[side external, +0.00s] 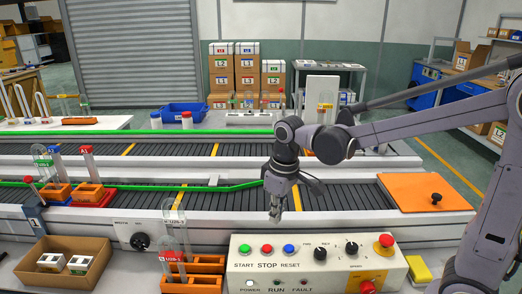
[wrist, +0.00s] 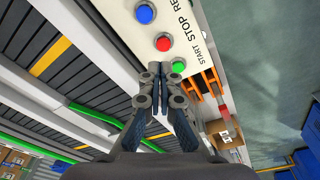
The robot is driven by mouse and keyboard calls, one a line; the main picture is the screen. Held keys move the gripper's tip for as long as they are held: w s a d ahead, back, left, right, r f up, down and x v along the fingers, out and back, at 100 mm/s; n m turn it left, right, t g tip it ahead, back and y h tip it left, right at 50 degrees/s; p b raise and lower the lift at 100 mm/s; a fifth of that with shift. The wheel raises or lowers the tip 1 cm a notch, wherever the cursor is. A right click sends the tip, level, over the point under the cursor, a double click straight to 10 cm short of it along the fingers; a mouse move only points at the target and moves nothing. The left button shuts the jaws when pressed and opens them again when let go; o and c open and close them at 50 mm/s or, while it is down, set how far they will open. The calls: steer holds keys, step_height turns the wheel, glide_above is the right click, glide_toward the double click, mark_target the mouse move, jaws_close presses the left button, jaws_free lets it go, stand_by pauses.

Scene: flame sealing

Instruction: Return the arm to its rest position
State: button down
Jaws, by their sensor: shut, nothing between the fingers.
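My gripper (side external: 276,214) hangs at the end of my arm, above the back edge of the cream control panel (side external: 318,252) in the side external view. It points down, and it is shut and empty. In the wrist view the gripper's fingertips (wrist: 165,72) meet close to the red button (wrist: 163,43) and the green button (wrist: 178,66) in the picture. I cannot tell the height of the fingertips over the panel. The panel carries a green START button (side external: 246,249), a red STOP button (side external: 267,249) and a blue RESET button (side external: 288,249).
Orange racks with glass tubes (side external: 172,245) stand left of the panel, beside a cardboard box (side external: 65,262). Conveyors with a green rail (side external: 130,187) run behind. An orange plate with a black knob (side external: 425,192) lies at right. A red mushroom knob (side external: 385,241) rises from the panel's right end.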

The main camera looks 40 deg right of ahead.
steer(key=s+d+r+m+t, duration=0.2)
steer(key=s+t, duration=0.4)
steer(key=s, duration=0.3)
steer(key=shift+s+d+r, duration=0.2)
steer(key=shift+s+d, duration=0.1)
steer(key=shift+d, duration=0.3)
stand_by(0.9)
